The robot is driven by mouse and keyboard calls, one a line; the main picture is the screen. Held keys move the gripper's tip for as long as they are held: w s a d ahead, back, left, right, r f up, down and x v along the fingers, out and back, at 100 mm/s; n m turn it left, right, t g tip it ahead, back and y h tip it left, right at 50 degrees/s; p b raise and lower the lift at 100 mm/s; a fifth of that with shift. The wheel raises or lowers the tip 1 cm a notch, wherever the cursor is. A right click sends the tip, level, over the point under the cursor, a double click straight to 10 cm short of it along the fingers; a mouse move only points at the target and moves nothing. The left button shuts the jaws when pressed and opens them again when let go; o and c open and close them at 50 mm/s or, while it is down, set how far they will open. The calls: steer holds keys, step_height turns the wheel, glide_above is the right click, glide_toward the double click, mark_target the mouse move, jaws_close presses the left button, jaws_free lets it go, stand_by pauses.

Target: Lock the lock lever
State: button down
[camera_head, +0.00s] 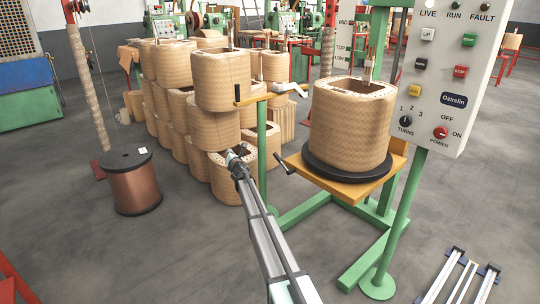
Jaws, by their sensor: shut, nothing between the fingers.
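A dark lever (284,165) sticks out from the left corner of the orange turntable platform (345,186). It looks like the lock lever, though I cannot tell its locked state. My gripper (233,152) is shut and empty. In the picture it is left of the lever and slightly higher, with a visible gap between them. Its small fingertips show in front of the stacked coils. A tan wound coil (350,130) stands on a black round plate (347,176) on the platform.
A green post (262,150) with a yellow arm (262,98) and black handle stands between my gripper and the platform. Stacked coils (172,68) are behind. A control panel (450,70) is at right, a copper spool (135,184) at left.

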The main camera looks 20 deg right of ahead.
steer(key=s+d+f+m+g+h+p, duration=0.1)
steer(key=s+d+f+m+g+h, duration=0.2)
steer(key=s+d+m+g+h, duration=0.7)
steer(key=shift+s+d+f+m, duration=0.4)
steer(key=shift+s+d+m, duration=0.15)
steer(key=shift+m, duration=0.25)
steer(key=shift+w+d, duration=0.1)
steer(key=shift+w, duration=0.05)
steer(key=b+x, duration=0.1)
steer(key=x, duration=0.9)
steer(key=r, duration=0.1)
steer(key=s+d+r, duration=0.1)
steer(key=r, duration=0.1)
steer(key=shift+s+d+r+b, duration=0.15)
steer(key=shift+s+b, duration=0.2)
steer(key=shift+b, duration=0.05)
steer(key=shift+s+d, duration=0.1)
